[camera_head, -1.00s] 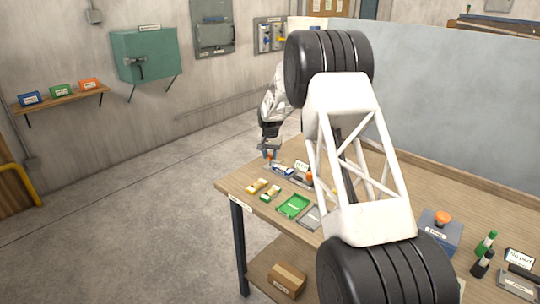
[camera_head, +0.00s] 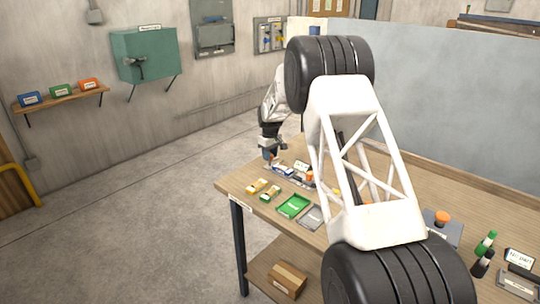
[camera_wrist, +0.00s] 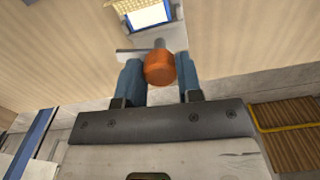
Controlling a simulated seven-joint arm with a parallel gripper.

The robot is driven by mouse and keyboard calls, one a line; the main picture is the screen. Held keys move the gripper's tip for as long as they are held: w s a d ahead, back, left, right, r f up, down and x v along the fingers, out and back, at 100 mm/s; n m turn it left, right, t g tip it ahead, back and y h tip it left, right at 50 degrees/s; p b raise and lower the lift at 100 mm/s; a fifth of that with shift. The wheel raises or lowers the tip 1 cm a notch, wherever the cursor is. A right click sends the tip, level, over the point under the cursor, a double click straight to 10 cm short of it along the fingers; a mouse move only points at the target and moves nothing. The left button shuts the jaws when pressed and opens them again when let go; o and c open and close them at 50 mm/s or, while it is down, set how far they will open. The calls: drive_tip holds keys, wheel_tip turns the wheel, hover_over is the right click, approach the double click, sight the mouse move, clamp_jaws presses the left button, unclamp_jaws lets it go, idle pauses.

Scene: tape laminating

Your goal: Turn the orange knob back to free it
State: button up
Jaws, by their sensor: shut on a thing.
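The orange knob (camera_wrist: 159,68) sits between the two blue fingers of my gripper (camera_wrist: 160,76) in the wrist view. The fingers are shut on its sides. A short grey shaft joins the knob to a thin metal plate (camera_wrist: 128,56), with a blue-edged white piece (camera_wrist: 150,17) beyond it. In the head view my gripper (camera_head: 270,155) is low at the far left corner of the workbench (camera_head: 235,184), beside a small blue and white fixture (camera_head: 283,170). The knob is too small there to make out clearly.
My arm hides the bench's middle.

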drive_tip(key=shift+n, duration=1.7)
drive_tip(key=o, duration=0.9)
drive_tip(key=shift+r, duration=3.9)
